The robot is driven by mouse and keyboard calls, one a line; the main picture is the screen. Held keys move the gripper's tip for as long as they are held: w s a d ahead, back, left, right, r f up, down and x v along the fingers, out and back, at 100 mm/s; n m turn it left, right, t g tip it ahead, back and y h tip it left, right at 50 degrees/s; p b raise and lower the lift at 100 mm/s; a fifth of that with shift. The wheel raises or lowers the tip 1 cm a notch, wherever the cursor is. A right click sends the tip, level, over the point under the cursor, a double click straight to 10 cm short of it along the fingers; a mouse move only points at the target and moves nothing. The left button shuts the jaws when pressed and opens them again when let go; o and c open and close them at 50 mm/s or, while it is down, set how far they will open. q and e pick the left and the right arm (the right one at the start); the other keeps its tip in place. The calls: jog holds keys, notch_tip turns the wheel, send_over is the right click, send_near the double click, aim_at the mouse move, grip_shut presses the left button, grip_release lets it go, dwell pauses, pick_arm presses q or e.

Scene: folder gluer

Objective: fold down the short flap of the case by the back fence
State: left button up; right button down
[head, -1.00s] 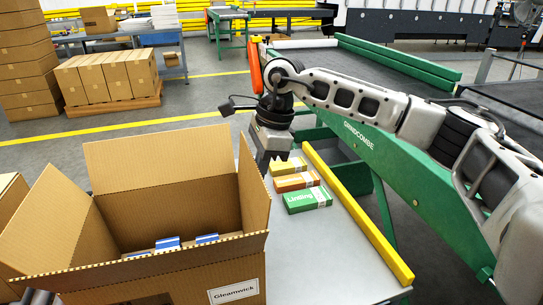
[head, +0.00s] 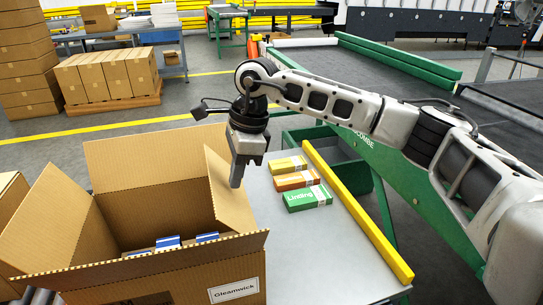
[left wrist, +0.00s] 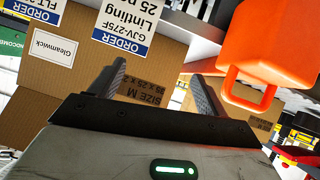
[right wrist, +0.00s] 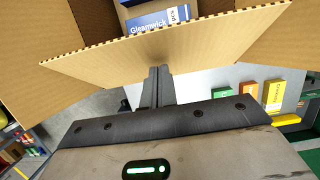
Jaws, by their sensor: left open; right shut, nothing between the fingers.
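The open brown case (head: 165,280) stands at the front left of the head view with its flaps raised. Its right-hand short flap (head: 228,190), on the side toward the yellow fence (head: 355,208), leans inward over the opening. My right gripper (head: 236,184) is shut and empty, just outside this flap. In the right wrist view its fingertips (right wrist: 159,71) are at the flap's outer face (right wrist: 185,42); they appear to touch it. Blue-and-white cartons (head: 168,243) lie inside the case. My left gripper (left wrist: 155,88) is open and empty, in front of labelled cardboard (left wrist: 90,75).
Yellow, orange and green cartons (head: 307,198) lie on the grey table (head: 300,260) between the case and the fence. An orange object (left wrist: 245,50) is close to the left gripper's right finger. A green-framed conveyor (head: 385,180) stands beyond the fence.

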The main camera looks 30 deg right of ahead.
aim_at(216, 179)
jog(key=shift+w+a+f+b, duration=0.15)
jog(key=shift+a+f, duration=0.1)
jog(key=shift+a, duration=0.35)
jog(key=shift+w+a+f+b, duration=0.15)
jog(key=shift+a+f, duration=0.1)
jog(key=shift+a, duration=0.35)
jog(key=shift+w+a+f+b, duration=0.2)
jog(key=shift+a+f+b, duration=0.35)
jog(key=shift+a+f, duration=0.3)
jog(key=shift+a, duration=0.15)
jog(key=shift+w+a+f+b, duration=0.2)
jog(key=shift+a+f+b, duration=0.45)
jog(key=shift+f, duration=0.25)
jog(key=shift+r, duration=0.1)
